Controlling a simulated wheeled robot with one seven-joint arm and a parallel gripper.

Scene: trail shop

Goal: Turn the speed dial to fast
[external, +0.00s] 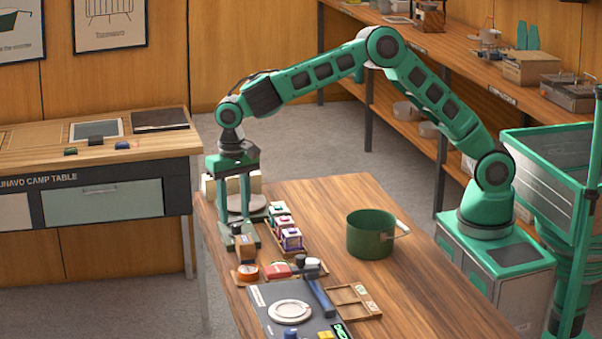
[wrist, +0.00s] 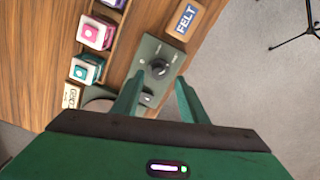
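The speed dial (wrist: 159,68) is a round black knob on a dark green control panel (wrist: 150,48) in the wrist view. Small pale marks surround it, too small to read, and I cannot tell its setting. My gripper (wrist: 161,78) is open, with one green finger on each side just below the knob in the picture. I cannot tell whether either finger touches it. In the external view my gripper (external: 238,228) points straight down at the table's left edge, beside a pale round disc (external: 247,203). The dial is hidden there.
A wooden block marked FELT (wrist: 187,18) sits beside the panel. Several coloured boxes in a wooden rack (wrist: 112,45) stand to its left. A green pot (external: 370,234), an orange round tin (external: 247,272) and a grey mat (external: 268,297) are on the table (external: 440,300).

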